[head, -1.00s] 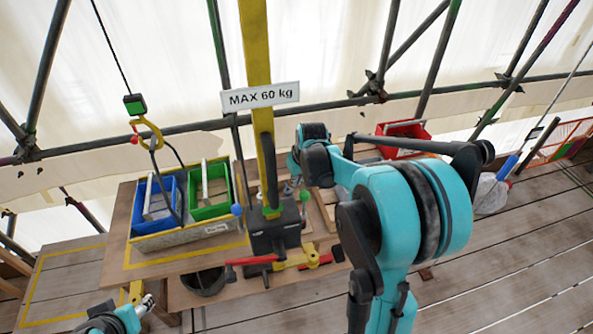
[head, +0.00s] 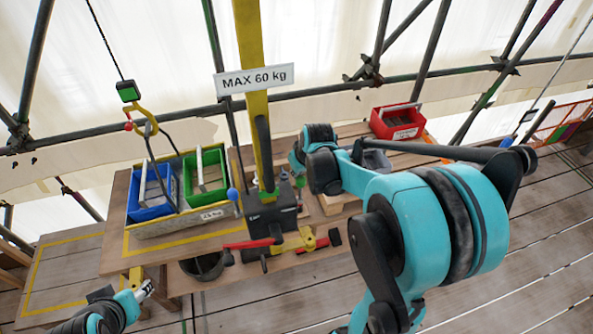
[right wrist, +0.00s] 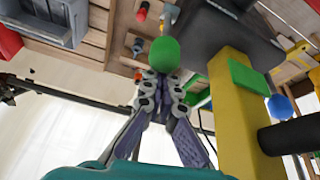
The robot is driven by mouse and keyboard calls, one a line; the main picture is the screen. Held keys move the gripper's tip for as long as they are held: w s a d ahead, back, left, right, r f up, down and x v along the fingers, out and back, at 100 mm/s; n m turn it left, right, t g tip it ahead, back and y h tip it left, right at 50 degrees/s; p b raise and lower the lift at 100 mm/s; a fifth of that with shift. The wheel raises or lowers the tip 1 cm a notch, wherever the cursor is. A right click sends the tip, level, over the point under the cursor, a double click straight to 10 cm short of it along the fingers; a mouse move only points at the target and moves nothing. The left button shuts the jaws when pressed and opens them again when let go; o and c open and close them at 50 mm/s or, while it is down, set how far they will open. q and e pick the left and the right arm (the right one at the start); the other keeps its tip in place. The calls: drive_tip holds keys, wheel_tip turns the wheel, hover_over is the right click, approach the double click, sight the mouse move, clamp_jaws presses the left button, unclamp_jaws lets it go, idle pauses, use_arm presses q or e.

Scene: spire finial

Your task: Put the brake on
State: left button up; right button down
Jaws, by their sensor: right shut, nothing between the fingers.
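The hoist stands on a yellow post (head: 255,110) with a black winch body (head: 270,212) at its foot. A lever with a blue knob (head: 233,194) is left of the post. A green ball knob (right wrist: 165,53) shows large in the right wrist view, directly at the fingertips of my right gripper (right wrist: 160,82). The fingers are together with nothing between them; I cannot tell whether they touch the knob. In the head view, my right arm largely hides that gripper beside the post. My left gripper (head: 145,291) is low at the left, its fingers unclear.
A crate (head: 182,224) holding blue (head: 150,205) and green bins (head: 205,190) stands left of the post, under a yellow hook (head: 145,125). A red-handled crank (head: 250,243) is low in front. A red bin (head: 397,122) stands behind my right arm.

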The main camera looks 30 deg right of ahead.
drive_tip(key=shift+s+a+f+t, duration=0.15)
drive_tip(key=shift+s+t, duration=0.15)
drive_tip(key=shift+s, duration=0.3)
drive_tip(key=s+a+f+t+h+b, duration=0.1)
drive_tip(key=s+a+f+t+b, duration=0.1)
drive_tip(key=s+t+b, duration=0.5)
drive_tip(key=shift+s+f+h+b, duration=0.3)
drive_tip(key=shift+s+f+b, duration=0.35)
drive_tip(key=shift+s, duration=0.15)
drive_tip(key=shift+s+a+f, duration=0.1)
drive_tip(key=shift+a+f, duration=0.05)
